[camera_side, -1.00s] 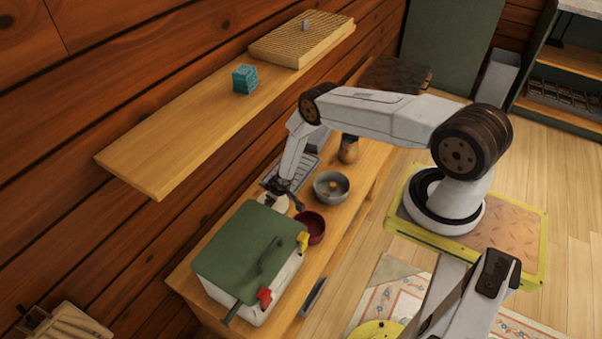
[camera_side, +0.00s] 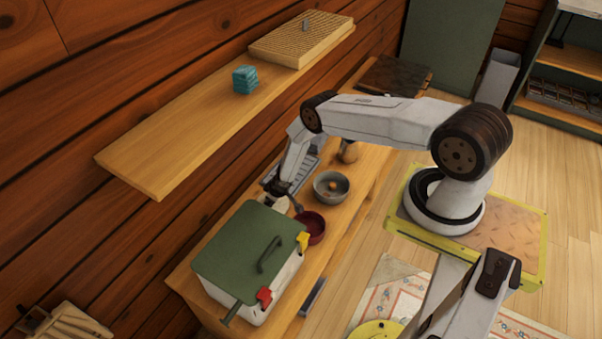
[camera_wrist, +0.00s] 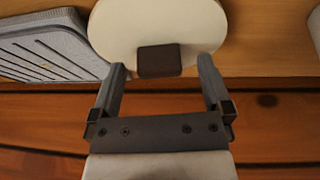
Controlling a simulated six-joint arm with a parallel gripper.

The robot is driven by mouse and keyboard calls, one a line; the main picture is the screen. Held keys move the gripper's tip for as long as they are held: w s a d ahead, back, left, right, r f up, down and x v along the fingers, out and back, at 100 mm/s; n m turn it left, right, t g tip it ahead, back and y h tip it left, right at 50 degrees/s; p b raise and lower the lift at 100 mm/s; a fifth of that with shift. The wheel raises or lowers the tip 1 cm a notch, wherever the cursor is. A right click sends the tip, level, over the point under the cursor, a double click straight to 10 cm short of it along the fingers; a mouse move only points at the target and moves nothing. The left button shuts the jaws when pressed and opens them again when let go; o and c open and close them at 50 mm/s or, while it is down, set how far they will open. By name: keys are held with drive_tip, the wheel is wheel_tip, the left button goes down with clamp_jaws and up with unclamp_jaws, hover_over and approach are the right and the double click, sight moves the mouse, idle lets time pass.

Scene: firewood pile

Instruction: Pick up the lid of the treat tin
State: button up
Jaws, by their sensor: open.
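A cream, rounded lid (camera_wrist: 150,25) with a dark square knob (camera_wrist: 159,61) fills the top middle of the wrist view. In the side view the lid (camera_side: 271,202) is a pale patch on the bench behind the green-topped box, partly hidden by my gripper and the box. The tin beneath it cannot be made out. My gripper (camera_wrist: 162,72) is open, with one finger on each side of the knob and visible gaps between. In the side view my gripper (camera_side: 284,195) is low at the lid.
A green-topped box (camera_side: 235,245) stands close in front of the lid. A dark red bowl (camera_side: 316,238) and a grey bowl (camera_side: 327,198) are to its right. A grey ribbed tray (camera_wrist: 50,50) lies left in the wrist view. A wall shelf (camera_side: 190,140) hangs above.

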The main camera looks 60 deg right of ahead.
clamp_jaws()
drive_tip(key=shift+r, duration=0.25)
drive_tip(key=shift+r, duration=1.45)
drive_tip(key=s+a+r, duration=0.3)
drive_tip(key=s+r, duration=0.6)
drive_tip(key=s, duration=0.4)
drive_tip(key=shift+s+a+r, duration=0.15)
drive_tip(key=shift+s+r, duration=0.15)
drive_tip(key=shift+r, duration=0.05)
drive_tip(key=shift+s+d+f+n+y, duration=0.2)
drive_tip(key=shift+s+f+y, duration=0.1)
drive_tip(key=shift+s+f, duration=0.35)
drive_tip(key=shift+s+d+f+n+y, duration=0.1)
drive_tip(key=shift+s+d+f+y, duration=0.15)
drive_tip(key=shift+s+f, duration=0.4)
